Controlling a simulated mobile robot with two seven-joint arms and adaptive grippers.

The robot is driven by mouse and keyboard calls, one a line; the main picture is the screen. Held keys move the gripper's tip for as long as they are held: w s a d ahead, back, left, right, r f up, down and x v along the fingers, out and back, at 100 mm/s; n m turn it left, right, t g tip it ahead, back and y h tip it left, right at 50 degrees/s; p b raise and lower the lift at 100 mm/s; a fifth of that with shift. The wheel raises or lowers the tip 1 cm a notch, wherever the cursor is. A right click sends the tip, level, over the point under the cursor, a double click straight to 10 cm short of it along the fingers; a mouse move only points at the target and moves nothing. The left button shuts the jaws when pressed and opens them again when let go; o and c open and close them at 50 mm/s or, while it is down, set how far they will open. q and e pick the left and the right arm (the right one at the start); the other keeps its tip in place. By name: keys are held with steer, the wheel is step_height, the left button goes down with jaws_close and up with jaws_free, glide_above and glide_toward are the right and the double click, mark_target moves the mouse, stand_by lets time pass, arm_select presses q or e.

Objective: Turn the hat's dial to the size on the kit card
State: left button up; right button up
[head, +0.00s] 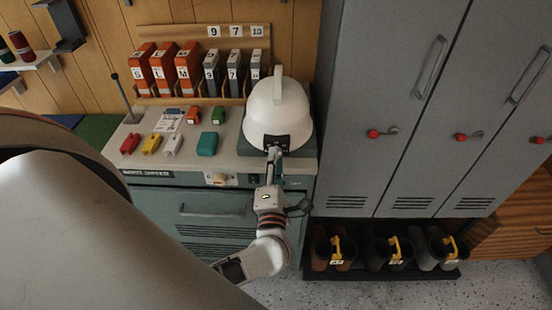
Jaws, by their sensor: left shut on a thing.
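A white hard hat (278,103) with a ridge on top stands on a dark pad (246,150) at the right end of the bench. A black size band with a dial (279,142) shows at its front. My left gripper (273,154) is at this dial and shut on it; the fingers hide most of the dial, and its setting cannot be read. A small white card (170,121) with print too small to read lies on the bench and may be the kit card. My right gripper is not in view.
Several colored blocks (151,144) lie on the bench left of the hat. Orange and grey binders (188,68) stand behind, below tags 9, 7 and 10. Grey lockers (377,100) rise close at right, above a boot rack (385,273).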

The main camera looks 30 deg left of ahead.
arm_select(q)
steer(key=shift+m, duration=0.6)
steer(key=o, duration=1.1)
steer(key=shift+o, duration=0.2)
steer(key=v, duration=1.2)
